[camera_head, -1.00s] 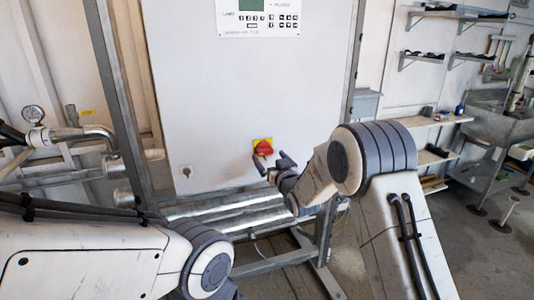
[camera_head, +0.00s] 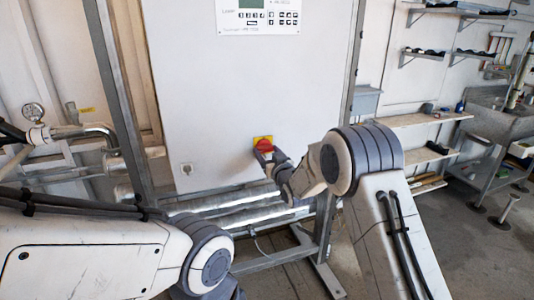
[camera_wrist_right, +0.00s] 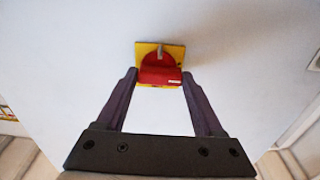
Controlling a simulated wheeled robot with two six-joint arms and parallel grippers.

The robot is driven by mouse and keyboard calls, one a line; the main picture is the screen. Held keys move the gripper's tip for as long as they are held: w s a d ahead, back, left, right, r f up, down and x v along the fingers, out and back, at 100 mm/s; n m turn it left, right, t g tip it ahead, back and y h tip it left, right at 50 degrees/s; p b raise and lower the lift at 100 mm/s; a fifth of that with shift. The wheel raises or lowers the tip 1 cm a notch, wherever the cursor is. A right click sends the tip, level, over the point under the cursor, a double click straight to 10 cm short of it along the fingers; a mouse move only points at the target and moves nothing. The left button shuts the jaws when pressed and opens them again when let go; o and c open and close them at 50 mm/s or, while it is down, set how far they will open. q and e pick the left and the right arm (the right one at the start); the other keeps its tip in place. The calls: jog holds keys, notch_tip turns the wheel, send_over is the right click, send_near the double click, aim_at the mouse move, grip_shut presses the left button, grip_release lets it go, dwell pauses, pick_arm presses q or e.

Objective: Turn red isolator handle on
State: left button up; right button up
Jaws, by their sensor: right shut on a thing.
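The red isolator handle (camera_head: 265,146) sits on a yellow square plate (camera_head: 262,139) low on the front of the white cabinet (camera_head: 250,90). In the right wrist view the red handle (camera_wrist_right: 160,75) lies between the two fingertips, with the yellow plate (camera_wrist_right: 176,50) behind it. My right gripper (camera_head: 268,157) is at the handle and shut on it; it also shows in the right wrist view (camera_wrist_right: 160,78). The left arm comes in at lower left, but its gripper is out of view.
A keypad panel (camera_head: 258,17) is on the cabinet's upper part. A metal frame (camera_head: 125,110) surrounds the cabinet, with pipes and a gauge (camera_head: 33,112) at left. Shelves (camera_head: 440,155) and a steel sink (camera_head: 500,118) stand at right.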

jog(key=m+b, duration=0.2)
jog(key=m, duration=0.1)
jog(key=shift+f+b, duration=0.1)
jog(key=shift+b, duration=0.2)
jog(key=shift+m+b, duration=0.8)
jog(key=shift+m, duration=1)
jog(key=o, duration=1.4)
jog(key=shift+c, duration=0.2)
jog(key=b+v, duration=0.1)
jog(key=v, duration=0.9)
jog(key=shift+s+b, duration=0.25)
jog(key=shift+b, duration=0.05)
jog(key=shift+d, duration=0.1)
